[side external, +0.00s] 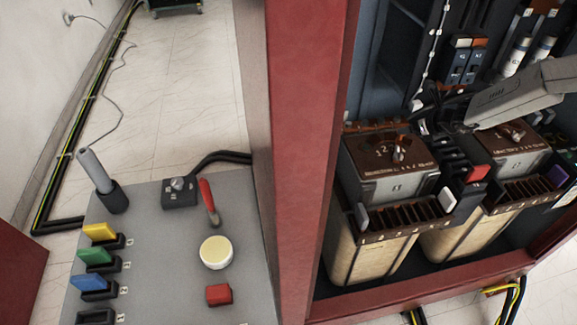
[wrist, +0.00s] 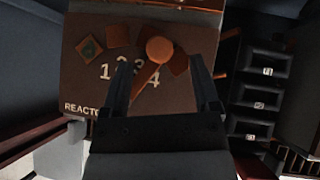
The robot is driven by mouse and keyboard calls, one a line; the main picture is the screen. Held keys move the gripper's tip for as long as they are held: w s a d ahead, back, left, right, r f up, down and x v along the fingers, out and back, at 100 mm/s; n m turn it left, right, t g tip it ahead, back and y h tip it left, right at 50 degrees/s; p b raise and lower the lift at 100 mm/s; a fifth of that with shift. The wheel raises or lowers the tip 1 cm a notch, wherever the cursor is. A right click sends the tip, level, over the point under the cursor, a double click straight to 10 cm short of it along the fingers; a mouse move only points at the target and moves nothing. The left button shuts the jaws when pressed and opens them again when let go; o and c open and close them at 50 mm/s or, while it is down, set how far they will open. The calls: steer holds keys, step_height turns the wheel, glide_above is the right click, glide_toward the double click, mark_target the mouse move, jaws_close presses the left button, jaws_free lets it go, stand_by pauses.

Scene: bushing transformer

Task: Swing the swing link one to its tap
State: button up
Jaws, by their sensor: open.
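In the wrist view, a brown plate (wrist: 85,50) carries the numbers 1 to 4 and partly hidden lettering that begins "REACTO". The swing link (wrist: 146,76), a copper-coloured bar, runs down and left from a round copper knob (wrist: 160,50). I cannot tell whether either finger touches. In the side view, two brown-topped units show, the left one (side external: 365,160) and the right one (side external: 515,140).
A black column with several numbered slots (wrist: 262,93) stands close to the right of the plate; a red block (side external: 477,174) sits nearby in the side view. Cabinet walls and a red post (side external: 305,130) bound the space. A grey console (side external: 150,240) with coloured keys stands outside at left.

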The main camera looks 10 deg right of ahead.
steer(key=shift+v, duration=2.1)
steer(key=shift+c, duration=0.3)
